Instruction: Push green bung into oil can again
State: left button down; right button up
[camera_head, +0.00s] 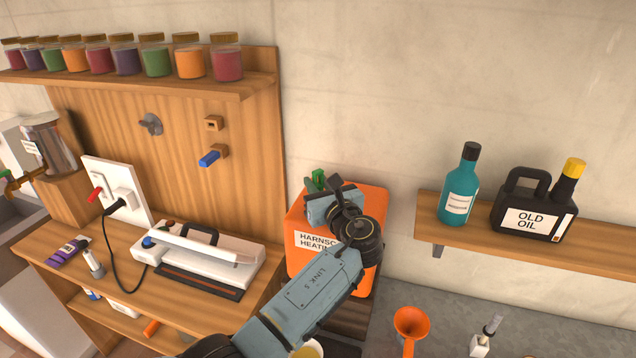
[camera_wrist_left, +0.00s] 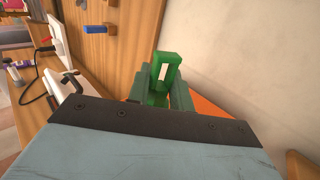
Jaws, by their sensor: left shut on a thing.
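The orange oil can (camera_head: 303,268) labelled "Harnso... Heati..." stands against the wall, right of the wooden panel. The green bung (camera_head: 319,177) shows at the can's top, with its looped handle upward. My left gripper (camera_head: 314,184) is over the top of the can, shut on the bung. In the left wrist view the bung (camera_wrist_left: 164,76) stands between the fingers, and a strip of the orange can (camera_wrist_left: 212,112) shows beside it. The bung's lower end and the can's opening are hidden, so I cannot tell how deep it sits. My right gripper is not in view.
A shelf on the right holds a teal bottle (camera_head: 459,186) and a black "Old Oil" jug (camera_head: 533,206). An orange funnel (camera_head: 410,322) stands below. A white sealer-like device (camera_head: 205,257) lies on the left bench. Jars (camera_head: 190,57) line the upper shelf.

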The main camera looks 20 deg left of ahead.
pick_arm(q)
jog(key=shift+f+b, duration=0.4)
jog(key=shift+f, duration=0.45)
jog(key=c, duration=1.2)
grip_release()
jog(key=shift+o, duration=0.2)
jog(key=b+v, duration=0.2)
jog(key=v, duration=1.1)
jog(key=shift+s, duration=0.15)
jog(key=shift+d, duration=0.1)
